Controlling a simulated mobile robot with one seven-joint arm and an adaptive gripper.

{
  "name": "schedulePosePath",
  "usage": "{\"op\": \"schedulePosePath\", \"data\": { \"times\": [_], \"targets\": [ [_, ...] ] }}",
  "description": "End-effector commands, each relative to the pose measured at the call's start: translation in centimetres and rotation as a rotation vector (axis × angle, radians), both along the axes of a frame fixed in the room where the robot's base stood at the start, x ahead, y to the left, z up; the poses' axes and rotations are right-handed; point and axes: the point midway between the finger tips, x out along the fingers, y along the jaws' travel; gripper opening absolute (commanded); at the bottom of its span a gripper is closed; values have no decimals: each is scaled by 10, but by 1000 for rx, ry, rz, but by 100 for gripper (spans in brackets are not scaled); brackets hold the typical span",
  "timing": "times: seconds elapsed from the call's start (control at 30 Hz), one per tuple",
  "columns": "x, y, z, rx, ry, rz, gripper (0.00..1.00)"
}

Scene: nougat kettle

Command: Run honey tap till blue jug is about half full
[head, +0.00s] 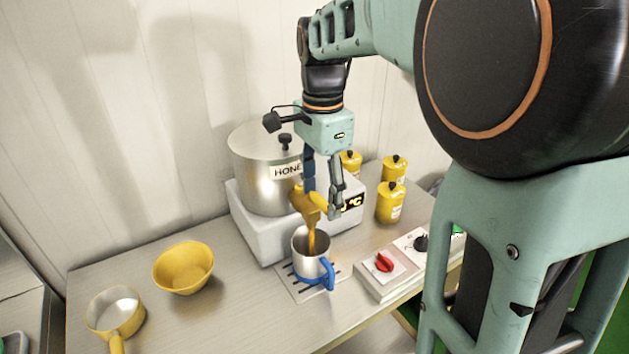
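The honey tap (305,203) is yellow and sits low on the front of the steel kettle (254,178) labelled "HONE…". The jug stands upright under the tap on a slotted drip plate (290,291). The honey level inside is not visible. My gripper (322,202) points down at the tap, its fingers apart on either side of the yellow tap part. I cannot tell whether they press on it.
A control box with a red knob (384,262) is right of the jug. A yellow bowl (183,268) and yellow saucepan (116,315) stand left.

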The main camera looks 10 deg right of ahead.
Motion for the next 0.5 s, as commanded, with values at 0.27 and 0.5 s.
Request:
{"op": "schedulePosePath", "data": {
  "times": [0.27, 0.5],
  "targets": [
    [1, 0, 6, 0, -2, 2, 56],
    [1, 0, 50, 0, -5, 1, 56]
  ]
}}
